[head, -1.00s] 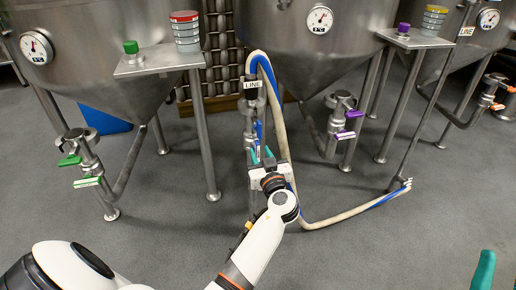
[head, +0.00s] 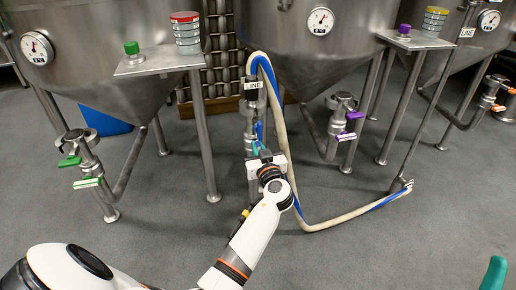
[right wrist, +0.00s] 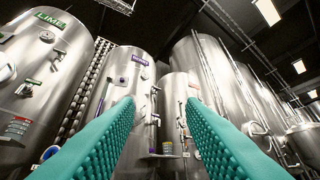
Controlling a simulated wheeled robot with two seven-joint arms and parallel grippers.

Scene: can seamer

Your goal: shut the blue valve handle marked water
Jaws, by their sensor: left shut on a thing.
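The blue valve handle (head: 259,130) is on the steel valve post under the LINE sign (head: 253,85), left of the middle in the head view. Its upper part shows; the lower part is hidden by my left gripper. My left gripper (head: 260,149) is shut on the handle, with its teal fingers partly hidden by its own body. I cannot read a water mark on the handle. My right gripper (right wrist: 160,108) is open and empty in the right wrist view, with tanks behind it. A teal finger of it shows at the head view's lower right.
A cream and blue hose (head: 283,150) hangs close right of the post and runs along the floor. Valves with green (head: 70,162) and purple (head: 346,136) handles stand either side. Steel tanks (head: 310,50) and legs fill the back. The grey floor in front is clear.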

